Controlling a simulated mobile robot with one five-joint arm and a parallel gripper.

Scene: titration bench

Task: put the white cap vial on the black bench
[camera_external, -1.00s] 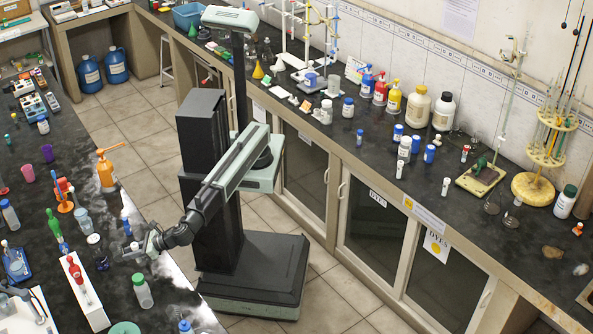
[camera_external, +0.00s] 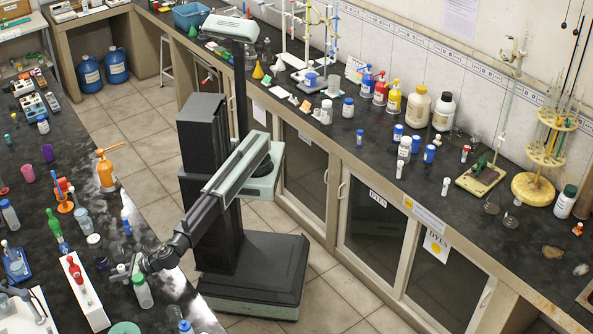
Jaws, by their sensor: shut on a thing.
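My gripper (camera_external: 126,268) is low over the left black bench (camera_external: 150,318), beside a clear bottle with a green cap (camera_external: 143,291). It is shut on a small pale thing, which I take to be the white cap vial (camera_external: 137,262). The vial is mostly hidden by the jaws and too small to make out clearly. I cannot tell whether it touches the bench top.
A white tray with a red-topped bottle (camera_external: 84,292) lies left of my gripper. A blue-capped bottle (camera_external: 186,327) is at the bench's front. The right bench (camera_external: 330,137) holds several bottles.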

